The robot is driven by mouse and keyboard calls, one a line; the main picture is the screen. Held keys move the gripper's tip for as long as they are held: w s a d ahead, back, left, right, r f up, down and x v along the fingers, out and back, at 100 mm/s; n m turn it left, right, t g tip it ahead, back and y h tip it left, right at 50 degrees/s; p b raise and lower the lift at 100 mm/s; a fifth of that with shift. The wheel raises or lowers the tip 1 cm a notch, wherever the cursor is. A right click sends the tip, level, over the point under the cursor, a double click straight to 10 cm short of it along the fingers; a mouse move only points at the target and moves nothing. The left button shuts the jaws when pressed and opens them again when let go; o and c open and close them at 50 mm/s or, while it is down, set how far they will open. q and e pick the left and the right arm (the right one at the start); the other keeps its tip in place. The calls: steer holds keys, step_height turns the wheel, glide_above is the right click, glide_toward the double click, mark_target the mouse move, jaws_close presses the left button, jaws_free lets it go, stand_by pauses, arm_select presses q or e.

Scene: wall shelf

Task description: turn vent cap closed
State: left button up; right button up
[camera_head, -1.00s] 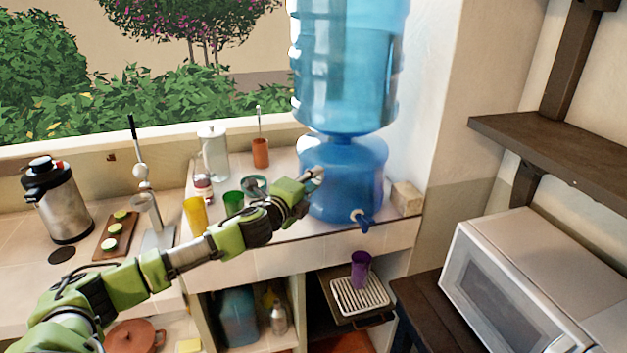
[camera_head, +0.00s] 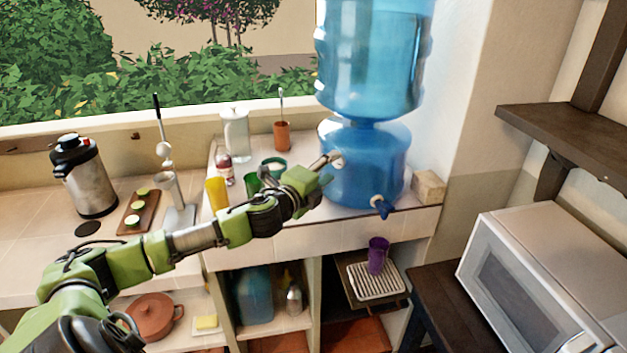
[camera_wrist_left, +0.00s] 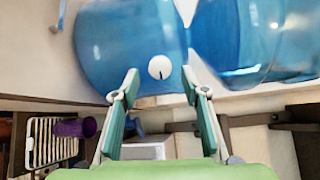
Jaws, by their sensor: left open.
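The vent cap (camera_head: 337,159) is a small round white cap on the blue dispenser base (camera_head: 375,170), under the large water bottle. In the left wrist view the cap (camera_wrist_left: 159,67) is a white disc with a short dark line at its lower edge. My left gripper (camera_head: 326,171) is open, beside the dispenser on the cap's side. In the left wrist view its two fingers (camera_wrist_left: 160,86) stand apart, with the cap between and beyond their tips. The fingers look clear of the cap. My right gripper is not in view.
A blue tap (camera_head: 382,207) sticks out low on the dispenser. Yellow (camera_head: 216,193) and green cups stand on the tiled counter beside my left arm. A stone block (camera_head: 429,186) is right of the dispenser. A purple cup (camera_head: 378,255) stands on a rack below.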

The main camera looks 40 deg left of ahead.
arm_select(q)
steer(key=s, duration=0.8)
steer(key=shift+s+d+r, duration=0.3)
steer(key=shift+d+r, duration=0.1)
steer(key=shift+r, duration=0.05)
stand_by(0.3)
